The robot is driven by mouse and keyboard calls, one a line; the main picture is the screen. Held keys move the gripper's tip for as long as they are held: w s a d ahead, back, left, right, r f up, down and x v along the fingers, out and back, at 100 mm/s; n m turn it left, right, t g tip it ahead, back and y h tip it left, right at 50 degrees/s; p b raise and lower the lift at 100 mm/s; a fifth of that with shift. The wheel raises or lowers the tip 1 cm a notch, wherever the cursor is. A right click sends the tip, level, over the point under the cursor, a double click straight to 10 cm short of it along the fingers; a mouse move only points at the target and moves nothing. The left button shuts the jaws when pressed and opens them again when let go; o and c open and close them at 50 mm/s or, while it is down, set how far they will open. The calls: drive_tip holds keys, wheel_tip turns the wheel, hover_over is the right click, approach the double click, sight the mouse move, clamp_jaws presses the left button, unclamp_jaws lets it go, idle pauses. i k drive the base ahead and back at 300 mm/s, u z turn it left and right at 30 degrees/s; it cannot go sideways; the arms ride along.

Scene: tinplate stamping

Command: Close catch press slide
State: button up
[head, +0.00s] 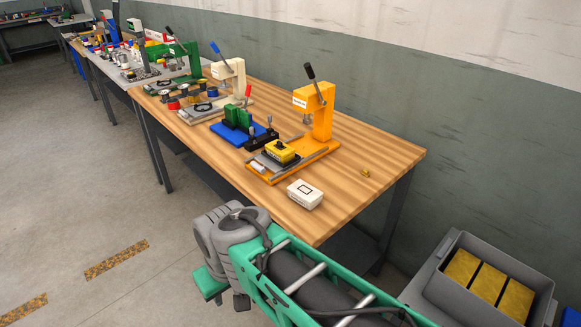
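An orange press (318,115) stands near the right end of the wooden bench, with a black-handled lever (309,71) raised. A white label on its head is too small to read, so I cannot confirm its name. Its grey slide (268,163) carries a yellow block (281,151) with a dark top. The slide and block sit out on the base, toward the front left, clear of the press head. My arm crosses the bottom of the picture, apart from the press. I cannot make out my gripper's fingers.
On the wooden bench (376,148), a white box (305,194) lies in front of the press and a small brass piece (366,173) to its right. A blue-and-green fixture (237,122) and a cream press (232,78) stand left. A grey crate (453,296) is lower right.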

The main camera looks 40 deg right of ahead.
sight(268, 162)
drive_tip(key=k, duration=0.3)
drive_tip(key=u, duration=0.85)
drive_tip(key=i, duration=0.65)
drive_tip(key=z, duration=2)
drive_tip(key=i, duration=0.5)
drive_tip(key=z, duration=0.15)
drive_tip(key=k, duration=0.95)
drive_tip(key=z, duration=0.95)
drive_tip(key=i, duration=0.85)
drive_tip(key=u, duration=0.15)
